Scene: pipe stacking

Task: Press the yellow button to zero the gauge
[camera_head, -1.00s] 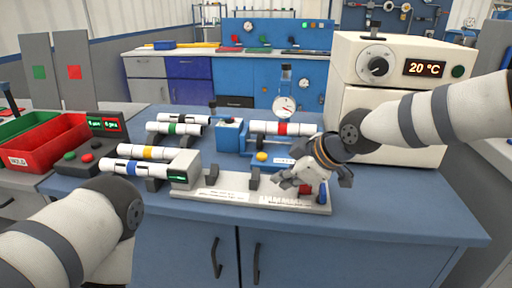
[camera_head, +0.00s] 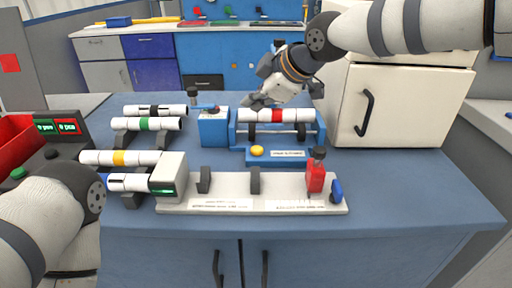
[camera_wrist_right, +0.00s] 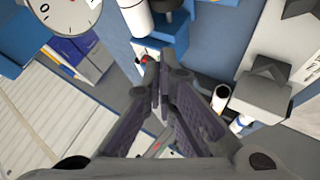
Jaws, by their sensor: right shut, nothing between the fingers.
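The yellow button (camera_head: 257,151) sits on the front of the blue test stand (camera_head: 288,157), left of a small label. A white pipe with a red band (camera_head: 275,115) lies across this stand. My right gripper (camera_head: 251,103) is shut and empty, over the left end of that pipe, behind and above the button. The wrist view shows its closed fingers (camera_wrist_right: 158,78). The gauge dial (camera_wrist_right: 66,10) shows partly at that view's top left; in the head view my right gripper and wrist hide it. My left arm enters at lower left, its gripper out of view.
White pipes with black, green (camera_head: 146,124), yellow and blue bands lie on supports at left. A white fixture (camera_head: 230,205) with dark posts and a red-bodied clamp (camera_head: 316,175) lies in front. The cream oven (camera_head: 405,105) stands right. Bench top at right is clear.

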